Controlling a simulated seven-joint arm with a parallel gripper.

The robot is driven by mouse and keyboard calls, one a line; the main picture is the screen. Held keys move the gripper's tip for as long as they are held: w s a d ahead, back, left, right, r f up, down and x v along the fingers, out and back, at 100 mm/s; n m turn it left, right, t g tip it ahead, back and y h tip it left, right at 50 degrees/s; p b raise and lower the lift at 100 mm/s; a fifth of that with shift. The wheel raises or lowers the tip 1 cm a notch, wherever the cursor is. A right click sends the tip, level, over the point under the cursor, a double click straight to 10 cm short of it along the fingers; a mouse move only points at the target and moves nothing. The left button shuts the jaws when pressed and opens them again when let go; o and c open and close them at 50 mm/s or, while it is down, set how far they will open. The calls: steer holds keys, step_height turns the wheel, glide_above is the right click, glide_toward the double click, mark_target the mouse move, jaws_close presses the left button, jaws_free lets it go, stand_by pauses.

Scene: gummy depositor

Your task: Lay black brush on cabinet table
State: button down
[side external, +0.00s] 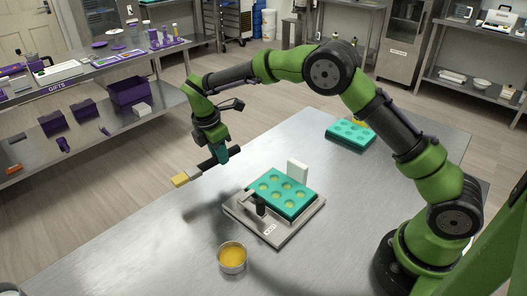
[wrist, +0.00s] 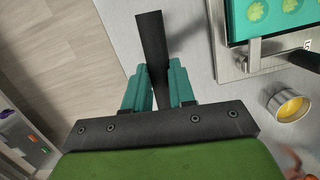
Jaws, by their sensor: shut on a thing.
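The black brush (side external: 205,164) has a dark handle and a pale yellow end pointing down-left. My gripper (side external: 221,155) is shut on its handle and holds it in the air by the left edge of the steel table (side external: 330,235). In the wrist view the handle (wrist: 151,45) stands between the teal fingers of my gripper (wrist: 158,78), and the yellow end is out of sight. I cannot tell for sure which surface is the cabinet table; a steel cabinet (side external: 402,52) stands at the back.
A teal mould (side external: 296,203) sits on a grey plate (side external: 273,240) mid-table. A round tin (side external: 232,259) of yellow stuff stands in front. Another teal mould (side external: 350,134) lies at the back. Steel shelving (side external: 75,128) with purple items is at left.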

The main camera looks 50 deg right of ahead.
mark_target(221, 179)
steer(key=shift+w+r+n+y, duration=0.15)
steer(key=shift+w+n+y, duration=0.15)
steer(key=shift+n, duration=0.3)
steer(key=shift+f, duration=3.25)
steer(key=c, duration=0.9)
jaws_free()
steer(key=shift+o, duration=0.2)
steer(key=shift+r, duration=0.1)
step_height(221, 179, up, 17)
steer(key=a, duration=0.2)
steer(key=shift+f, duration=0.2)
